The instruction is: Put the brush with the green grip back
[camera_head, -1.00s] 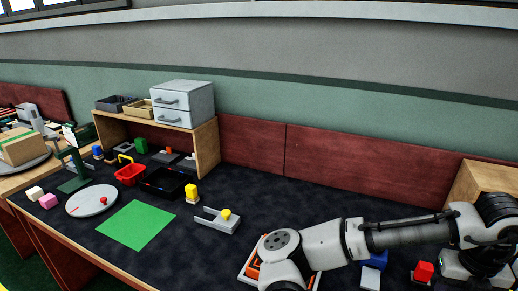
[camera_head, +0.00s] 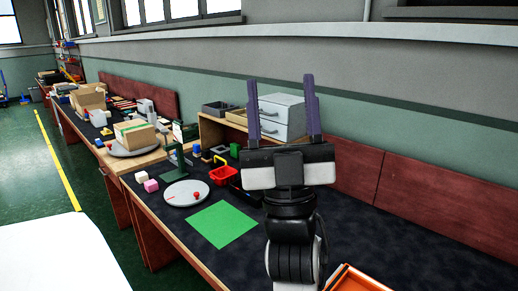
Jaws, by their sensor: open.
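I cannot make out a brush with a green grip in this view. My gripper (camera_head: 281,82) is raised in front of the desk, its two purple fingers wide apart and nothing between them. It hides part of the drawer unit (camera_head: 283,116) and the shelf behind it. A dark green stand (camera_head: 173,160) is on the desk behind a round grey plate (camera_head: 187,193). A flat green square (camera_head: 222,223) lies in front of the plate, left of my gripper.
A red basket (camera_head: 222,172) stands behind the green square. Pink (camera_head: 151,186) and white (camera_head: 141,177) blocks are at the left edge. An orange tray (camera_head: 355,279) is at the bottom. Cardboard boxes (camera_head: 135,133) stand further left. The right of the dark desktop is bare.

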